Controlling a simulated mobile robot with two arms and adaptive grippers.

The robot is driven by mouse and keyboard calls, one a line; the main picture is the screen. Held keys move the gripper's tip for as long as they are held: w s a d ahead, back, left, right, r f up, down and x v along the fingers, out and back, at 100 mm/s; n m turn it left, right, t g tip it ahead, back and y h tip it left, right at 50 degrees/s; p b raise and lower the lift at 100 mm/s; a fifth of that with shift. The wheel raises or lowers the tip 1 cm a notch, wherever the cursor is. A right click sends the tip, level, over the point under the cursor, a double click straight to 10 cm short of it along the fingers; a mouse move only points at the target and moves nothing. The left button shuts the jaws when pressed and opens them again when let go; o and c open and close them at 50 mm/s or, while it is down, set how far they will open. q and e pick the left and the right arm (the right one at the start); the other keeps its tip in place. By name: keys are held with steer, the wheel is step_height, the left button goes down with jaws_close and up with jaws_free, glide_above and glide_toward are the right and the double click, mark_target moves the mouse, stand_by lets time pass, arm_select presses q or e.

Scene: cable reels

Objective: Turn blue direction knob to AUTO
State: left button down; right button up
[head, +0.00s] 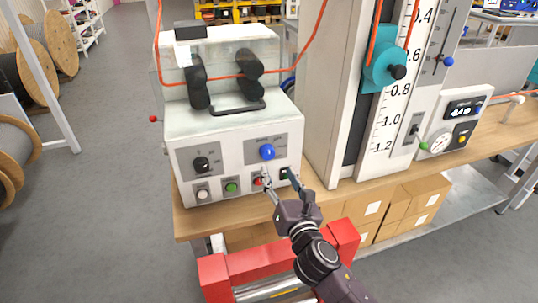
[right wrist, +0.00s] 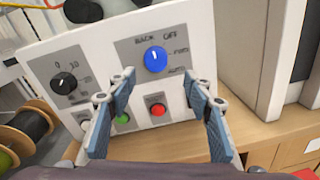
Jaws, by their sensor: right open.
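The blue direction knob (head: 267,152) is on a grey label plate on the front of a white machine. In the right wrist view the knob (right wrist: 156,59) is near the top middle. Its labels read BACK and OFF above, one that looks like FWD at the right, and AUTO at the lower right. I cannot tell surely which label the knob points to. My right gripper (head: 278,176) is open and empty, just in front of and below the knob. In the right wrist view its fingers (right wrist: 159,84) are spread either side below the knob, apart from it. My left gripper is not in view.
A black knob (head: 201,164) is left of the blue one. White (head: 202,194), green (head: 232,188) and red (head: 258,181) buttons sit below, the red one close to my fingers. A tall scaled column (head: 345,110) stands at the right on the wooden bench (head: 190,226).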

mark_target(269, 154)
steer(key=shift+n, duration=0.5)
steer(key=shift+a+r+x, duration=0.1)
steer(key=shift+r+x, duration=0.05)
steer(key=shift+x, duration=1.2)
steer(key=shift+a+r+x, duration=0.1)
steer(key=shift+r+x, duration=0.05)
steer(key=shift+x, duration=1.2)
steer(key=shift+a+r+x, duration=0.1)
steer(key=shift+r+x, duration=0.05)
steer(key=shift+x, duration=1.2)
steer(key=shift+c, duration=0.3)
steer(key=shift+s+d, duration=0.1)
steer(key=c, duration=1.1)
